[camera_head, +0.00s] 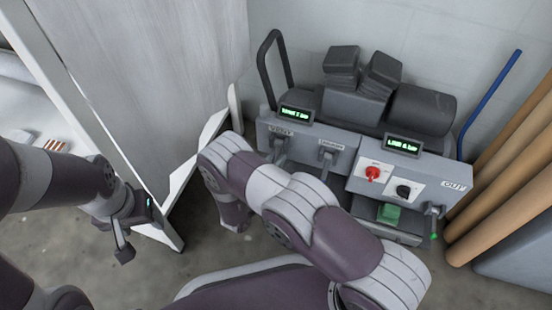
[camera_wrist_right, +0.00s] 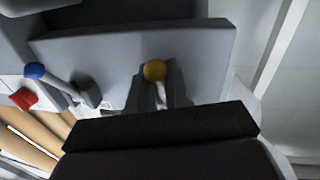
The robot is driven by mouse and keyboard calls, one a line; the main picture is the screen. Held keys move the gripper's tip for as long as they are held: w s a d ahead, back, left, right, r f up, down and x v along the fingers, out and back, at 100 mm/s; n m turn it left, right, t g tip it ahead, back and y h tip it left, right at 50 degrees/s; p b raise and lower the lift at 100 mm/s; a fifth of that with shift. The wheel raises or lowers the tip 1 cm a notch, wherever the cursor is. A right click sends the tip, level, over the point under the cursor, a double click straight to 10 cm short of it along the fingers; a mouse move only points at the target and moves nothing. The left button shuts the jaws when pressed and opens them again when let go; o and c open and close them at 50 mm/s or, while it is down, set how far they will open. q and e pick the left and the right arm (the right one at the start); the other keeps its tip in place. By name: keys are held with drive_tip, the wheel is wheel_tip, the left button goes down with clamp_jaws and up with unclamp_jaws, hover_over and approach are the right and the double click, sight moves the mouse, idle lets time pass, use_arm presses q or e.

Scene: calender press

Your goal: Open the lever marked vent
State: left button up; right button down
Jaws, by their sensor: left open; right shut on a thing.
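In the right wrist view, a lever with a yellow knob (camera_wrist_right: 154,70) stands between the fingers of my right gripper (camera_wrist_right: 163,92), which is shut on it. In the head view this appears to be the left lever (camera_head: 279,151) on the front of the grey machine (camera_head: 344,165); my right arm hides most of the gripper there. My left gripper (camera_head: 125,235) is open and empty, low at the left.
The machine also bears a red knob (camera_head: 372,173), a black knob (camera_head: 403,190), two green-lit displays (camera_head: 403,146) and another lever (camera_head: 434,213) under the OUT label. Brown rolls (camera_head: 505,185) lean at the right. A pale panel (camera_head: 150,75) stands at the left.

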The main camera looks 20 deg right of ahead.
drive_tip(key=shift+s+a+r+n+g+y+p, duration=0.35)
drive_tip(key=shift+r+g+y+p, duration=0.75)
drive_tip(key=shift+p, duration=2.2)
drive_tip(key=shift+s+a+r+n+g+y+p, duration=0.2)
drive_tip(key=shift+s+r+g+y+p, duration=0.3)
drive_tip(key=shift+g+y+p, duration=2)
drive_tip(key=shift+s+a+r+n+g+y+p, duration=0.1)
drive_tip(key=shift+s+a+r+n+g+p, duration=0.5)
drive_tip(key=shift+p, duration=3.5)
drive_tip(key=shift+w+d+r+m+g, duration=0.15)
drive_tip(key=shift+w+d+m+g, duration=0.05)
drive_tip(key=shift+d+m+g, duration=0.2)
drive_tip(key=c, duration=1.1)
unclamp_jaws()
drive_tip(key=shift+c, duration=0.2)
drive_tip(key=shift+r, duration=0.1)
drive_tip(key=p+v, duration=0.5)
drive_tip(key=v, duration=0.7)
drive_tip(key=shift+a+r+p, duration=0.15)
drive_tip(key=shift+r+p, duration=0.1)
drive_tip(key=shift+p, duration=0.15)
drive_tip(key=shift+s, duration=0.1)
